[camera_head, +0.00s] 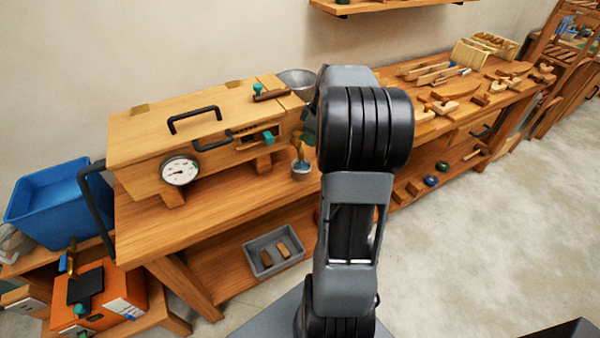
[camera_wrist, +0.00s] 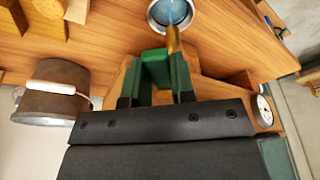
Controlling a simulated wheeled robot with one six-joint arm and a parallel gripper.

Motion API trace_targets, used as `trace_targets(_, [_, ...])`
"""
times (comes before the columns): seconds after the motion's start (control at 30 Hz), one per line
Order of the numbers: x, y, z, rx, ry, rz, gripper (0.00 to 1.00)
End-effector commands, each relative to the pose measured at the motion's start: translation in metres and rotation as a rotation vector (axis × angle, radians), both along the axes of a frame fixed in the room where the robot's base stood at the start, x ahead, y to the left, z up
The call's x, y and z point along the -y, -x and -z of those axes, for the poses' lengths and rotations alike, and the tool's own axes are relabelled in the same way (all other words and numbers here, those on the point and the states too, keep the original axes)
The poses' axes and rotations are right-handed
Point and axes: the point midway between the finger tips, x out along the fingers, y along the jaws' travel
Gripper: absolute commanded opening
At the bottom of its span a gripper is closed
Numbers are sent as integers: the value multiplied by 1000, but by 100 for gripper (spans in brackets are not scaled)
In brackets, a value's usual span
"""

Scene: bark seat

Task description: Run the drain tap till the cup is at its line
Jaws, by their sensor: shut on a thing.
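The drain tap (camera_head: 298,142) is on the lower right end of the wooden box, above a small grey cup (camera_head: 301,171) standing on the bench. In the wrist view the brass spout of the tap (camera_wrist: 174,42) points over the round cup (camera_wrist: 153,19), and something blue like water shows inside the cup's rim. The cup's line cannot be made out. My gripper (camera_wrist: 167,72), with green fingertips, is shut on the tap's handle, which the fingers mostly hide. In the head view my arm hides the gripper.
The wooden box (camera_head: 130,130) carries a round dial (camera_head: 180,171) and black handles. A metal funnel or bowl (camera_head: 297,78) stands behind it. A blue bin (camera_head: 50,200) is at left, a grey tray (camera_head: 273,250) on the lower shelf. Wooden tools cover the bench at right.

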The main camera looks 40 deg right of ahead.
Motion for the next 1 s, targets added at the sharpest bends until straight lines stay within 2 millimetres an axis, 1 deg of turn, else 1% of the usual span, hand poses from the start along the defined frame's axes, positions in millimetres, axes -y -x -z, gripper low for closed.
trace_targets(0.03, [-4, 1, 3, -1, 2, 61, 6])
trace_targets(0.3, [-23, 4, 1, 3, 2, 459, 6])
trace_targets(0.5, [-32, 6, 0, 3, 2, 673, 6])
trace_targets(0.67, [-34, 6, 0, 4, 1, 749, 7])
trace_targets(0.9, [-34, 7, 0, 1, -1, 761, 8])
trace_targets(0.93, [-34, 7, 0, 1, -1, 761, 27])
trace_targets(1.0, [-34, 7, 0, 0, 0, 760, 34])
